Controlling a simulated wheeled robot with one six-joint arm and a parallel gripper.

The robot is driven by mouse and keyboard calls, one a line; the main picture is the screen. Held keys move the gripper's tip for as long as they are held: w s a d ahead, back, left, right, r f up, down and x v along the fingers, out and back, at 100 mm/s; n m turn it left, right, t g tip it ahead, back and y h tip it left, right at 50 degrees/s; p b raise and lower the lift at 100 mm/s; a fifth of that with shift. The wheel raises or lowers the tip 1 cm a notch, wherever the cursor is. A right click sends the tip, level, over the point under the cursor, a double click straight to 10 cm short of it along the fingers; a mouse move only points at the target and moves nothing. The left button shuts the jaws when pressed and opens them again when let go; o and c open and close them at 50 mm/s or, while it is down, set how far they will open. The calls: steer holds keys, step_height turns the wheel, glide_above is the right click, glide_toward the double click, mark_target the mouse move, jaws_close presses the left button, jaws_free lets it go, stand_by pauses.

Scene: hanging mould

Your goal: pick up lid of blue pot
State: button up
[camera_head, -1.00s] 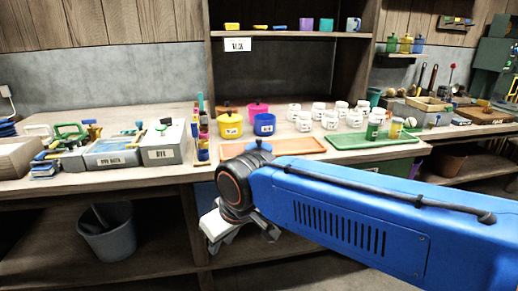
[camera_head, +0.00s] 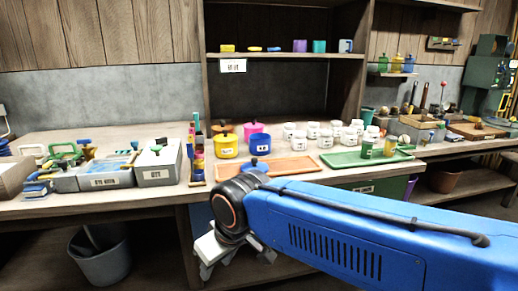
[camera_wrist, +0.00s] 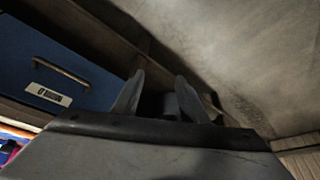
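The blue pot (camera_head: 260,145) stands on the bench, right of the yellow pot (camera_head: 226,147) and in front of the pink pot (camera_head: 255,130). My gripper (camera_head: 234,262) hangs below and in front of the bench edge, pointing down, well apart from the pots. In the wrist view, my gripper (camera_wrist: 157,92) shows two fingers spread apart with nothing between them.
An orange tray (camera_head: 290,166) lies in front of the pots, partly behind my arm. White jars (camera_head: 299,141) and a green tray (camera_head: 345,160) stand to the right. Grey boxes (camera_head: 157,165) are left. A shelf (camera_head: 290,55) overhangs behind. A blue drawer (camera_wrist: 55,75) is near my gripper.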

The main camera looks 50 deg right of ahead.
steer(key=o, duration=1.4)
steer(key=w+d+r+m, duration=0.1)
steer(key=w+d+r, duration=0.1)
steer(key=w+r, duration=0.1)
steer(key=shift+w+r, duration=0.2)
steer(key=shift+r, duration=0.55)
step_height(320, 180, up, 20)
steer(key=m+g+h, duration=0.1)
steer(key=m+g, duration=0.3)
steer(key=m, duration=0.4)
glide_above(255, 159)
steer(key=a, duration=0.1)
steer(key=f, duration=1)
steer(key=d+f, duration=0.1)
steer(key=f, duration=0.5)
steer(key=shift+w, duration=0.2)
